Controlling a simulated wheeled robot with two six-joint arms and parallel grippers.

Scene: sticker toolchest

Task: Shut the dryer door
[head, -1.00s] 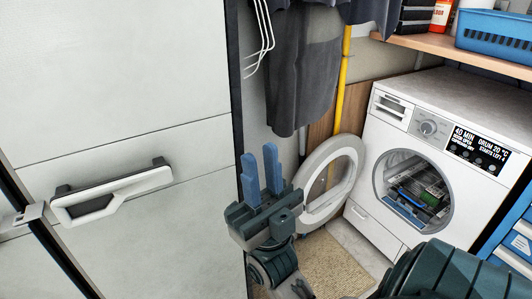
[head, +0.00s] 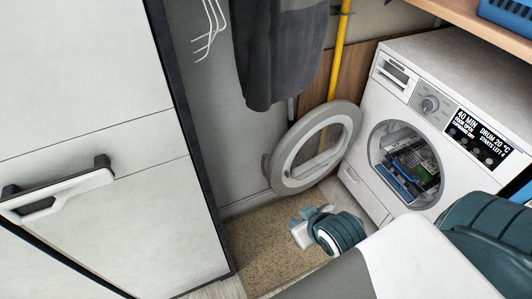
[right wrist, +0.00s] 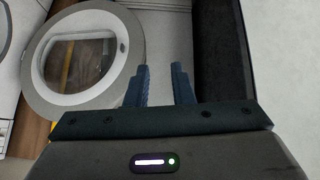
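The dryer (head: 440,110) stands at the right in the head view, its round opening (head: 405,165) uncovered. Its round dryer door (head: 283,170), a grey ring with a clear window, stands wide open to the left. It also shows at the left in the right wrist view (right wrist: 42,88). My right gripper (right wrist: 161,82) has two blue fingers apart with nothing between them. The left finger overlaps the door's right rim in that view; I cannot tell if they touch. In the head view the right gripper (head: 308,214) is low before the door, its fingers hard to make out. My left gripper is out of view.
A pale cabinet (head: 85,130) with a handle (head: 60,192) fills the left. Dark clothes (head: 275,55) and white hangers (head: 208,28) hang above the door. A yellow pole (head: 339,50) stands behind it. A woven mat (head: 255,250) lies below. A blue basket (head: 508,14) sits on the shelf.

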